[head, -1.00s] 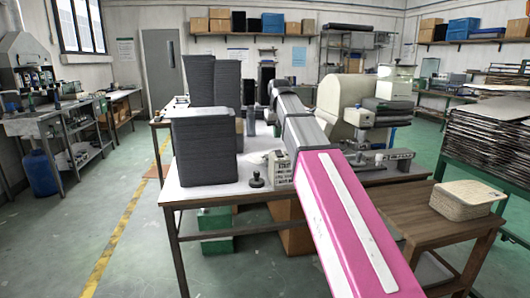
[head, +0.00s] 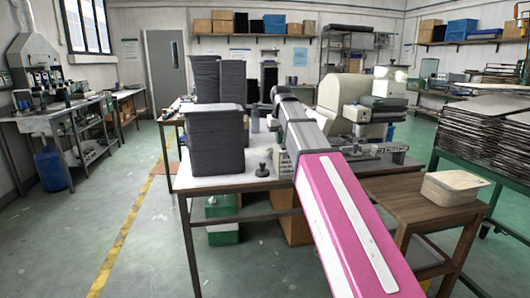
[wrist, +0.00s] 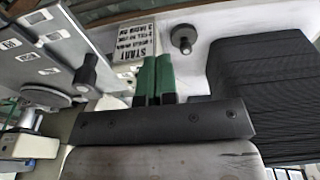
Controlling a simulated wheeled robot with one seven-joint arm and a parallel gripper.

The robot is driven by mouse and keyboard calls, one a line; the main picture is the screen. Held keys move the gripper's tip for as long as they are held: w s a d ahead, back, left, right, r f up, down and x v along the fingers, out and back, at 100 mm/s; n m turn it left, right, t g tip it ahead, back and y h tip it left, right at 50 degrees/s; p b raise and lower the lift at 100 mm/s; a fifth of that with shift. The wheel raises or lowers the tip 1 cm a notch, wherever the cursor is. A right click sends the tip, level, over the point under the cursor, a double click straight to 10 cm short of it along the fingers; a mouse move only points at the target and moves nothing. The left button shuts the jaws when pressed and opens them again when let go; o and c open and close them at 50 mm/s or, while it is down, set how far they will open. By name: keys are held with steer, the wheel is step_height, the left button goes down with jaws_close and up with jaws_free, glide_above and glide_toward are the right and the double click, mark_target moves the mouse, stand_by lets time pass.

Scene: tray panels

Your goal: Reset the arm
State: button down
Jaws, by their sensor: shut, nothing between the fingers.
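My arm, pink with a grey far section, reaches out over the white-topped table (head: 225,184) in the head view. My gripper (wrist: 154,80) shows in the wrist view as two green fingers lying side by side against each other, shut with nothing between them. In the head view I cannot make out the fingers. The fingers point toward a small white sign with black lettering (wrist: 132,42). A round black knob (wrist: 183,38) is just to their right. A stack of dark grey trays (wrist: 272,95) stands further right; it also shows in the head view (head: 215,142).
More dark stacks (head: 232,82) stand behind on the table. A cream and grey machine (head: 345,98) stands right of my arm. The floor left of the table is clear, with a yellow line (head: 118,245).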

steer(key=s+d+f, duration=0.4)
steer(key=s+f, duration=0.3)
steer(key=f, duration=0.7)
steer(key=s+d+f+m+g, duration=0.1)
steer(key=s+d+f, duration=0.4)
steer(key=f, duration=0.9)
steer(key=s+d+f+m, duration=0.1)
steer(key=s+d+f, duration=0.3)
steer(key=s+f, duration=0.4)
step_height(320, 180, down, 7)
steer(key=shift+s+d+g, duration=0.15)
steer(key=shift+s+g, duration=0.15)
